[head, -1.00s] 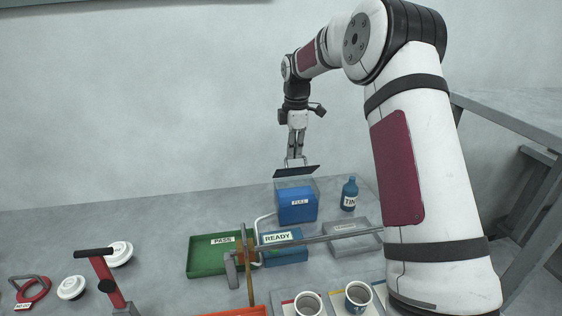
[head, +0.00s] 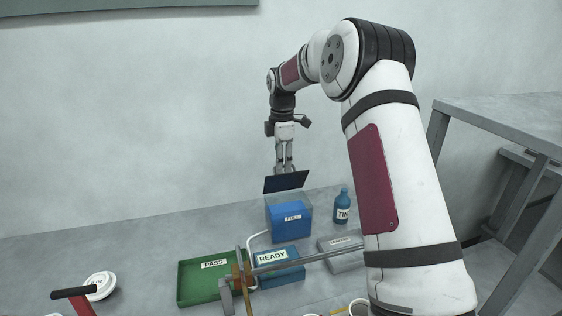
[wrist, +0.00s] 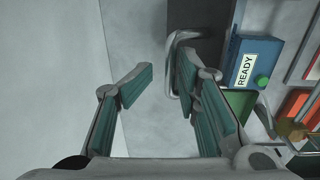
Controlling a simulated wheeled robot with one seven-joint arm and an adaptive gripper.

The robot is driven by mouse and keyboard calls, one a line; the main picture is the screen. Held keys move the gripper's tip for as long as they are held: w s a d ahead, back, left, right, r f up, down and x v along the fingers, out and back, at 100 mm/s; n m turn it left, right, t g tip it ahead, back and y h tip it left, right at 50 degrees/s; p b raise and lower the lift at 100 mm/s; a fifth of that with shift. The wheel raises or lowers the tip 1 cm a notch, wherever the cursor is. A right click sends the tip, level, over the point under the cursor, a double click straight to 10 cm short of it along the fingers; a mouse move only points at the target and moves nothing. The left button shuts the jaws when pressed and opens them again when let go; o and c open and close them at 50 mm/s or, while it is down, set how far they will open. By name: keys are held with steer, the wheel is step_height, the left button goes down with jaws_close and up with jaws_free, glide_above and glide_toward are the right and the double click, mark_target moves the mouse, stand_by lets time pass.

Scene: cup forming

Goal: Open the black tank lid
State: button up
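The black tank lid (head: 286,183) is a dark flat panel, tilted up above the tank. The tank (head: 289,222) holds blue contents and bears a FULL label. My gripper (head: 284,168) points down at the lid's upper edge. In the wrist view, my gripper (wrist: 163,72) has its fingers apart with a clear gap. A bent grey metal handle (wrist: 173,62) lies by the right finger, which partly covers it; I cannot tell if they touch. A dark panel (wrist: 197,22), seemingly the lid, shows behind the handle.
A blue READY container (head: 290,274) and a green PASS tray (head: 200,290) stand in front of the tank. A blue TIN bottle (head: 342,208) and a grey tray (head: 340,262) stand to its right. A grey metal frame (head: 480,120) rises at the far right.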

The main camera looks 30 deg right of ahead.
step_height(320, 180, up, 12)
steer(key=shift+s, duration=0.35)
